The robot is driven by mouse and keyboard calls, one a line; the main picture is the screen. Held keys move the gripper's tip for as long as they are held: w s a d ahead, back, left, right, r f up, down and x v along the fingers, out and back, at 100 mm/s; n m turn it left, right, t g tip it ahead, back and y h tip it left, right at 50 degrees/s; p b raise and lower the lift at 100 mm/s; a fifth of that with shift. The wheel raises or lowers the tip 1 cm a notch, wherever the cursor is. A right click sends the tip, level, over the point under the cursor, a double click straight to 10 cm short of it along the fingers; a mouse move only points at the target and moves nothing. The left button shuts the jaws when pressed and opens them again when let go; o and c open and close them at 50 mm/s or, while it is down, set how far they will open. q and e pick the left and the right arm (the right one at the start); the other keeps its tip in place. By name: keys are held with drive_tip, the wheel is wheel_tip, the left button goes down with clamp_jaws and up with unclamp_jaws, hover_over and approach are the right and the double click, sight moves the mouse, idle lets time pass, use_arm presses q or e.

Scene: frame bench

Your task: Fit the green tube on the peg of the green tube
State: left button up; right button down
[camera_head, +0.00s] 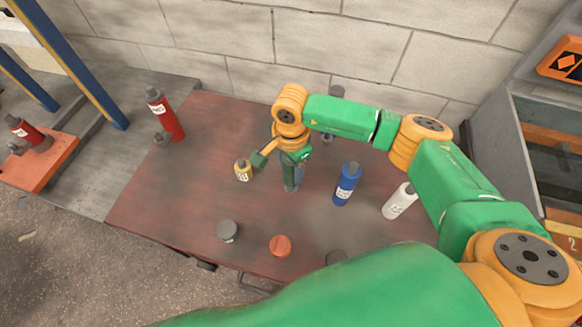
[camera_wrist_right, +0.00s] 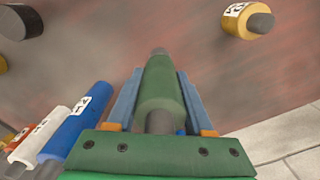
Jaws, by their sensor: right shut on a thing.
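The green tube (camera_wrist_right: 164,85) lies between the blue fingers of my right gripper (camera_wrist_right: 157,100), which is shut on it. A grey round rod end (camera_wrist_right: 159,124) shows at the near end of the tube, and a grey tip (camera_wrist_right: 159,51) at its far end. I cannot tell whether that grey tip is the peg or part of the tube. In the head view my right gripper (camera_head: 292,178) points down over the middle of the bench, and the wrist and fingers largely hide the tube there. My left gripper is not in view.
On the bench (camera_head: 180,205), a yellow tube (camera_head: 243,171) stands left of my right gripper; a blue tube (camera_head: 346,184) and a white tube (camera_head: 400,201) stand right. A grey round piece (camera_head: 227,231) and an orange one (camera_head: 280,245) lie nearer. A red tube (camera_head: 166,115) stands far left.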

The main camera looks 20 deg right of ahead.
sight(291, 178)
idle(0.4)
drive_tip(key=shift+b, duration=0.3)
idle(0.4)
idle(0.3)
drive_tip(key=shift+b, duration=0.45)
drive_tip(key=shift+f+b, duration=2)
drive_tip(key=shift+b, duration=0.05)
drive_tip(key=shift+c, duration=1)
unclamp_jaws()
drive_tip(key=shift+r, duration=0.1)
